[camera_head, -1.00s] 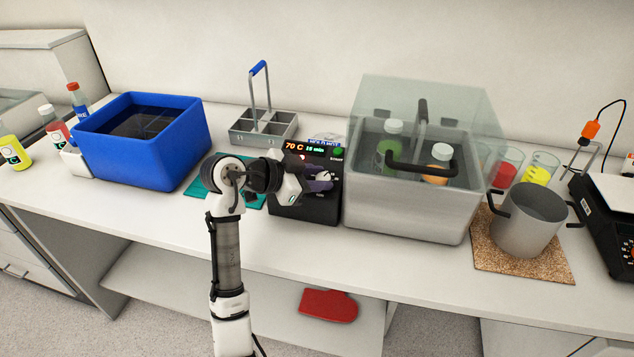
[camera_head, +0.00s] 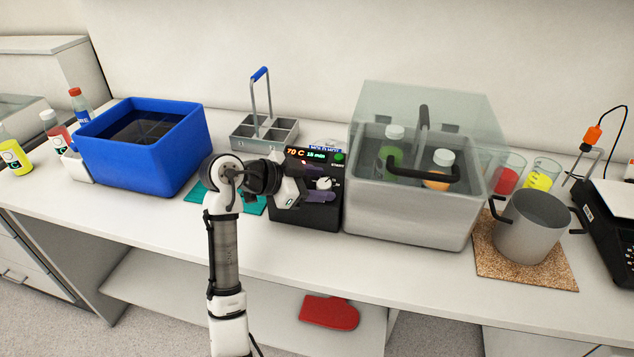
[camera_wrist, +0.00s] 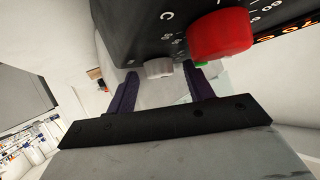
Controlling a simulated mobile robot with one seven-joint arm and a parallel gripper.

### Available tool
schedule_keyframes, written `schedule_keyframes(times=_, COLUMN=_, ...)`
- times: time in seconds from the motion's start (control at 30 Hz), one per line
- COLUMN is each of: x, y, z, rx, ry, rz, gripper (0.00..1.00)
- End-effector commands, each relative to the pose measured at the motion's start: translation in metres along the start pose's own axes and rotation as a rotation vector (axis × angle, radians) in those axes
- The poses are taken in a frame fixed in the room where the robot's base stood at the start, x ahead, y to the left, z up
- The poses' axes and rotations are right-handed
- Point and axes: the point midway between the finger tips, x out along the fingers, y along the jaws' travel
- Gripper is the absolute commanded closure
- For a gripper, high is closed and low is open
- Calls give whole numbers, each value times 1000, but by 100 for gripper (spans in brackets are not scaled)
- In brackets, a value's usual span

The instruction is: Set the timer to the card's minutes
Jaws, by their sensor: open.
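The black control unit (camera_head: 305,215) stands on the bench, its lit display (camera_head: 306,154) seeming to read 70 C and 15 min, though the digits are small. A white knob (camera_head: 324,184) is on its front; a pale knob also shows in the wrist view (camera_wrist: 158,68), near a large red knob (camera_wrist: 220,35). My gripper (camera_head: 314,186) is at the unit's front, its dark purple fingers open and apart on either side of the pale knob. I see no finger clearly touching it. I cannot make out a card with minutes.
A clear-lidded water bath (camera_head: 405,205) with bottles inside stands close right of the unit. A blue tub (camera_head: 175,155) is to the left, a grey divided carrier (camera_head: 262,134) behind. A teal mat (camera_head: 250,206) lies under my wrist. A metal pot (camera_head: 535,240) stands further right.

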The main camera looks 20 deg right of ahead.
Motion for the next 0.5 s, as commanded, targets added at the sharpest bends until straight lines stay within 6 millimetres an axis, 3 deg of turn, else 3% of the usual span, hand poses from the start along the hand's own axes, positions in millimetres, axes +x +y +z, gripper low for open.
schedule_keyframes(times=0.27, x=-10, y=-1, z=1, rx=1, ry=1, rz=-3, gripper=48)
schedule_keyframes(times=0.5, x=-57, y=0, z=3, rx=3, ry=-1, rz=-5, gripper=48)
